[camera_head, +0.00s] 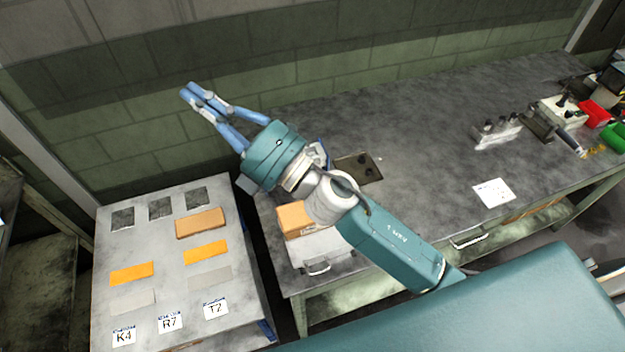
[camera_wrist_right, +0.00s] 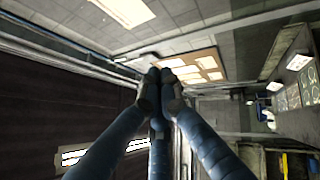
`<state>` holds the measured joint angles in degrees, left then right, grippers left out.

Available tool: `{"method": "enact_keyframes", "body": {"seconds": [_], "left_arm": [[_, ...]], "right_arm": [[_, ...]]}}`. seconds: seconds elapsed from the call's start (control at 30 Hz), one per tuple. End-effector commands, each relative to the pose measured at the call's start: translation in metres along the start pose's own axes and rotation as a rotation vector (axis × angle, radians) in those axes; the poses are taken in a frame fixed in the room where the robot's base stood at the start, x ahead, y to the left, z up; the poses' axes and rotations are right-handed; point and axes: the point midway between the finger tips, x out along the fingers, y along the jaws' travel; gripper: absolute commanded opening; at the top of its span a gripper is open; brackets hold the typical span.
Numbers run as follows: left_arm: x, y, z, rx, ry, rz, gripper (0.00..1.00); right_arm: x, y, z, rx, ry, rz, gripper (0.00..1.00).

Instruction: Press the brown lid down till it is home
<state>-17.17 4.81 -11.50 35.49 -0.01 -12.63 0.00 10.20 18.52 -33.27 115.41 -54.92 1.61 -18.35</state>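The brown lid (camera_head: 201,223) is on the grey cabinet top (camera_head: 165,245), in the column above the label T2, behind an orange plate. Its front edge shows thickness, so it stands a little proud of the surface. My right gripper (camera_head: 188,90) is raised in front of the wall, above and apart from the lid. Its blue fingers meet at the tips and hold nothing; they also come together in the right wrist view (camera_wrist_right: 160,80). The lid cannot be made out in the wrist view. My left gripper is out of view.
The cabinet top also has several dark recesses (camera_head: 160,208), orange plates (camera_head: 132,273), and labels K4, R7 and T2. A tan block (camera_head: 294,219) is partly hidden behind my arm. The grey workbench (camera_head: 420,140) holds a dark tray (camera_head: 358,168) and white paper (camera_head: 494,193).

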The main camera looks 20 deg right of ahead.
Motion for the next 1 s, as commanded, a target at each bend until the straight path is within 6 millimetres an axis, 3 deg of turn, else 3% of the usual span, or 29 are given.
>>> {"method": "enact_keyframes", "body": {"seconds": [0.03, 0.1, 0.2, 0.3, 0.37, 0.43, 0.57, 0.7, 0.8, 0.9, 1.0], "left_arm": [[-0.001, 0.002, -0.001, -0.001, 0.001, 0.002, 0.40], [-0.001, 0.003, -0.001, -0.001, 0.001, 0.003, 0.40], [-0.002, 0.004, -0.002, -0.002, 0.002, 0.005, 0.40], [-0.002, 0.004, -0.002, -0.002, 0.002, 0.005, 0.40], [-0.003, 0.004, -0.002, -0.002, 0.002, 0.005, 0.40], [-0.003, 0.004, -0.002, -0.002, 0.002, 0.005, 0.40], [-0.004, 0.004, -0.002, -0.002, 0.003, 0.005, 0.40], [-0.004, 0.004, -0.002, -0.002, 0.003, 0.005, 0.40], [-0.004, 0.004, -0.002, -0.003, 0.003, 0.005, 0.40], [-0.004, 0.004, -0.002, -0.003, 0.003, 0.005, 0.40], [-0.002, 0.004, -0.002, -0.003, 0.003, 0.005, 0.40]], "right_arm": [[0.011, 0.007, -0.035, -0.143, 0.157, 0.033, 0.00], [0.011, 0.001, -0.086, -0.346, 0.391, 0.063, 0.00], [-0.013, -0.035, -0.141, -0.631, 0.732, 0.071, 0.00], [-0.055, -0.092, -0.157, -0.897, 1.075, 0.026, 0.00], [-0.084, -0.127, -0.146, -1.032, 1.268, -0.026, 0.00], [-0.117, -0.161, -0.118, -1.157, 1.471, -0.106, 0.00], [-0.168, -0.198, -0.045, -1.316, 1.788, -0.288, 0.00], [-0.206, -0.205, 0.031, -1.389, 2.026, -0.488, 0.00], [-0.222, -0.201, 0.067, -1.404, 2.128, -0.592, 0.00], [-0.232, -0.197, 0.086, -1.404, 2.182, -0.653, 0.00], [-0.236, -0.198, 0.092, -1.403, 2.202, -0.676, 0.00]]}}
